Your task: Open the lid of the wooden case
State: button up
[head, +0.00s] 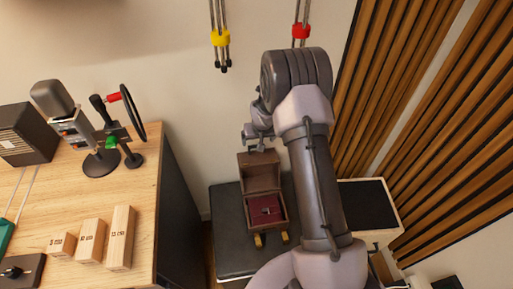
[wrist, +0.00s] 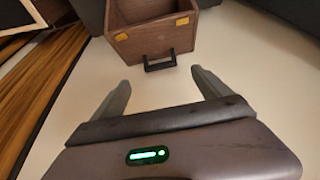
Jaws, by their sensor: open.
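The wooden case (head: 279,212) sits on a dark-topped surface in the head view. Its lid (head: 259,172) stands raised at the far side, and the dark red lining with a small light item in it shows. My gripper (head: 256,146) is just above the lid's upper edge. In the wrist view the brown wooden lid (wrist: 158,42) shows a black handle (wrist: 160,64) and two brass fittings. My gripper (wrist: 161,80) is open, its fingers apart with nothing between them. The handle lies just beyond the fingertips, apart from them.
A wooden desk (head: 145,180) stands at left with a microphone (head: 62,105), a stand with a black ring and several wooden blocks. The dark surface (head: 228,235) has bare room left of the case. Slatted panels (head: 390,90) line the right. Yellow and red clamps (head: 220,38) hang above.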

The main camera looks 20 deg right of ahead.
jog(key=b, duration=0.2)
send_over(257, 154)
notch_tip(257, 154, down, 7)
jog(key=shift+w+f, duration=0.1)
